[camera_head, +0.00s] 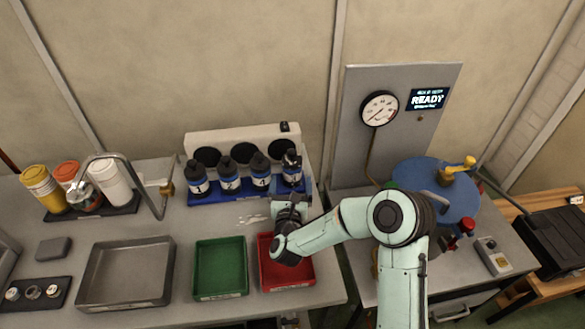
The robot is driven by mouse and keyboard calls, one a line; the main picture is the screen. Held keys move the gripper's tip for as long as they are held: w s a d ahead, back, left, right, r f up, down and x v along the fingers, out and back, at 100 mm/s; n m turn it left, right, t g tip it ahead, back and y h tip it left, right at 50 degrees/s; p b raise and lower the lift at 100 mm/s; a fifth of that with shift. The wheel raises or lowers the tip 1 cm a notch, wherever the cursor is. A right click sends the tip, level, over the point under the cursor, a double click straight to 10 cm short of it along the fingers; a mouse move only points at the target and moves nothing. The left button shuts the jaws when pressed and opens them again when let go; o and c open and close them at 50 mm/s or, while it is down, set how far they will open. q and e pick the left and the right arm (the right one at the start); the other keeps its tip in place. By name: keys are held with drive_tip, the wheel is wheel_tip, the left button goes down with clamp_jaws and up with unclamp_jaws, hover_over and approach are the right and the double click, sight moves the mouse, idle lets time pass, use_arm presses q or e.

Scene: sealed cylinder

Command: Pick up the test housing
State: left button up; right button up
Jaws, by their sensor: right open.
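I cannot tell for certain which object is the test housing. Several dark cylinders with blue and white bands stand upright in a blue rack (218,197) at the back of the bench. The rightmost cylinder (291,170) is nearest my right gripper. My right gripper (289,200) is open, just in front of that cylinder and above the back edge of the red tray (301,281). My wrist hides part of the red tray and the bench there. Contact between the fingers and any object cannot be made out. My left gripper is not in view.
A green tray (221,269) and a grey tray (127,277) stand left of the red one. Yellow, orange and white containers (110,180) stand at the left behind a bent pipe. At the right are a gauge panel (390,140) reading READY and a blue round plate (437,190).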

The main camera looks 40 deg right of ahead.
sight(292, 167)
drive_tip(key=shift+w+d+r, duration=0.15)
drive_tip(key=shift+w+d, duration=0.05)
drive_tip(key=p+x, duration=0.1)
drive_tip(key=x, duration=0.5)
drive_tip(key=shift+w+d+p, duration=0.1)
drive_tip(key=shift+w+p, duration=0.1)
drive_tip(key=shift+p, duration=0.15)
drive_tip(key=c, duration=1.4)
wheel_tip(292, 167, up, 20)
drive_tip(key=shift+s, duration=0.1)
